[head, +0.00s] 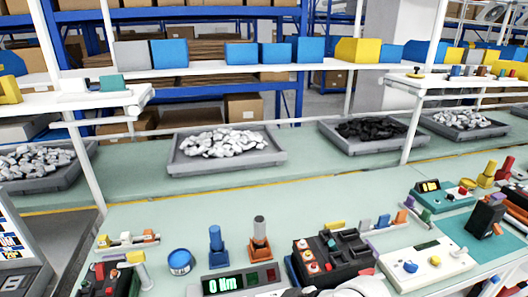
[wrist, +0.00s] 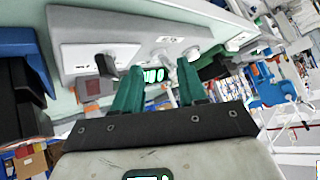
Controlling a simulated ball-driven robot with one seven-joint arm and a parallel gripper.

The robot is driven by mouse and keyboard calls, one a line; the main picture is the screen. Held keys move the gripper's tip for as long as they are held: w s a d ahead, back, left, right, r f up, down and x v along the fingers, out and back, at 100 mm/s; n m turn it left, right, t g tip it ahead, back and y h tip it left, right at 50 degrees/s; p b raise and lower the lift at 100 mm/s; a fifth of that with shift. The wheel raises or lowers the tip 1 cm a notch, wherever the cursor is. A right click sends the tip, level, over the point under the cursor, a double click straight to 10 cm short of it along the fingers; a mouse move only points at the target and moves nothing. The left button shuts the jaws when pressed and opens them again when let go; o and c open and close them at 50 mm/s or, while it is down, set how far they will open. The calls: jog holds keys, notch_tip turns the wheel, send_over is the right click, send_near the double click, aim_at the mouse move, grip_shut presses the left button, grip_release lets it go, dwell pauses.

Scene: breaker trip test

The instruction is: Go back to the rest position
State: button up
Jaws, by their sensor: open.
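My gripper (wrist: 155,78) shows in the wrist view with two green fingers spread apart. Nothing is held between them. In the head view, a black breaker unit (head: 345,250) with red buttons stands on the pale green bench (head: 180,210). A white rounded part, likely of my arm, shows at the bottom edge; the fingers are not visible there.
A torque display (head: 225,282) reading 0 Nm, a blue tin (head: 180,262), and blue and orange upright tools (head: 216,240) stand near the breaker unit. A white control box (head: 428,262) is at right. Grey trays (head: 280,157) line the back. The bench's middle strip is clear.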

jog(key=s+d+f+m+t+h, duration=0.1)
jog(key=s+d+f+m+h, duration=0.15)
jog(key=s+d, duration=0.4)
jog(key=s+d+f+m+h, duration=0.2)
jog(key=s+d+m+h, duration=0.15)
jog(key=d, duration=0.65)
jog(key=s+d+f+m+t+h, duration=0.1)
jog(key=s+d+f+m+h, duration=0.2)
jog(key=s+d, duration=0.4)
jog(key=s+d+f+m+g+b, duration=0.1)
jog(key=s+f+g+b, duration=0.3)
jog(key=s+f+b, duration=0.4)
notch_tip(320, 180, down, 5)
jog(key=shift+s+d+r+m, duration=0.1)
jog(key=shift+s+d+m, duration=0.2)
jog(key=shift+s+d, duration=0.45)
